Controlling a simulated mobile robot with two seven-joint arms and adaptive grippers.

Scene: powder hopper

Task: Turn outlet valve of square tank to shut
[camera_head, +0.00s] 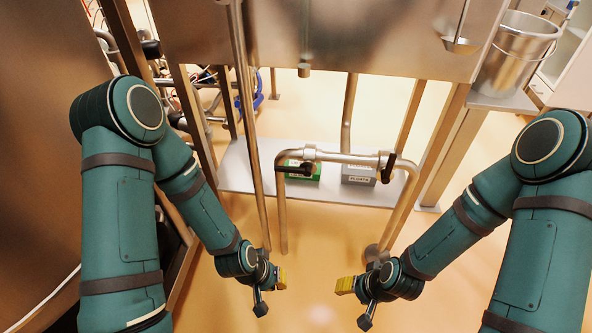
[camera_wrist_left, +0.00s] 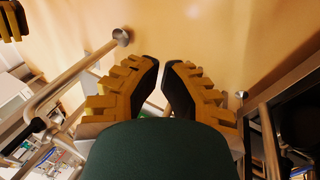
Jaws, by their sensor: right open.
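The square metal tank (camera_head: 350,45) fills the top of the head view. A bent metal pipe (camera_head: 345,157) runs below it and has a black lever handle (camera_head: 386,168) on its right part and another dark handle (camera_head: 300,168) on its left part. The pipe also shows in the left wrist view (camera_wrist_left: 75,75). I cannot tell which handle is the outlet valve. My left gripper (camera_head: 281,278) is empty in front of the pipe, with a narrow gap between its fingertips. My right gripper (camera_head: 346,285) is open and empty, facing it. Both are clear of the handles.
Slanted metal legs (camera_head: 437,145) and a thin upright rod (camera_head: 255,150) stand around the pipe. A green box (camera_head: 305,172) and a grey box (camera_head: 358,174) sit on a low shelf (camera_head: 235,165). A metal bucket (camera_head: 513,57) stands at right. The floor between my grippers is clear.

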